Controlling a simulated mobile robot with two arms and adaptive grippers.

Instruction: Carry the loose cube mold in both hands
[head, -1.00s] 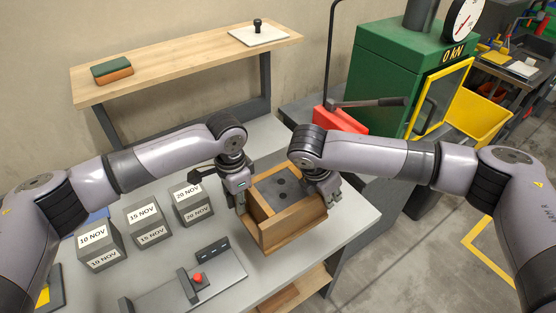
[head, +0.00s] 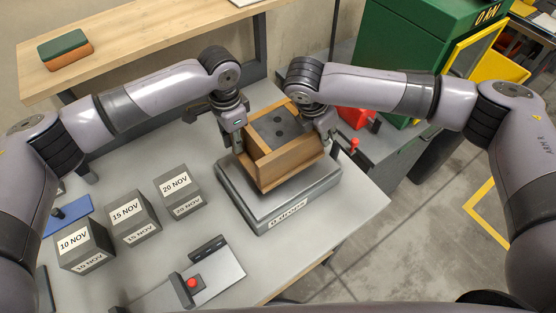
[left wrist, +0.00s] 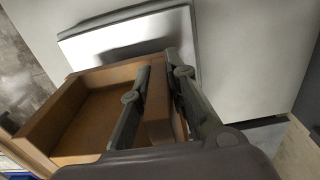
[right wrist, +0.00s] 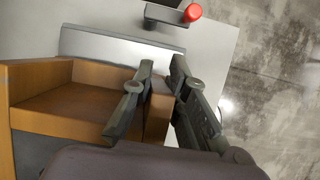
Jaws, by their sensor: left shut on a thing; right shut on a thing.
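The cube mold is a wooden box (head: 290,168) with a dark grey, holed piece inside its upper part. It is tilted in the head view, over a grey slab-like device labelled "0 drops" (head: 288,222); I cannot tell whether they touch. My left gripper (head: 238,148) is shut on the mold's left side, and my right gripper (head: 324,130) is shut on its right side. In the left wrist view, the fingers (left wrist: 163,108) straddle a wooden wall of the mold (left wrist: 50,118). In the right wrist view, the fingers (right wrist: 160,98) also straddle a wall of the mold (right wrist: 45,122).
Several dated concrete cubes (head: 134,220) stand on the grey bench (head: 225,228) to the left. A plate with a red button (head: 193,283) lies in front. A wooden shelf (head: 135,58) is behind, and a green machine (head: 415,40) stands at the back right. Bench between cubes and device is clear.

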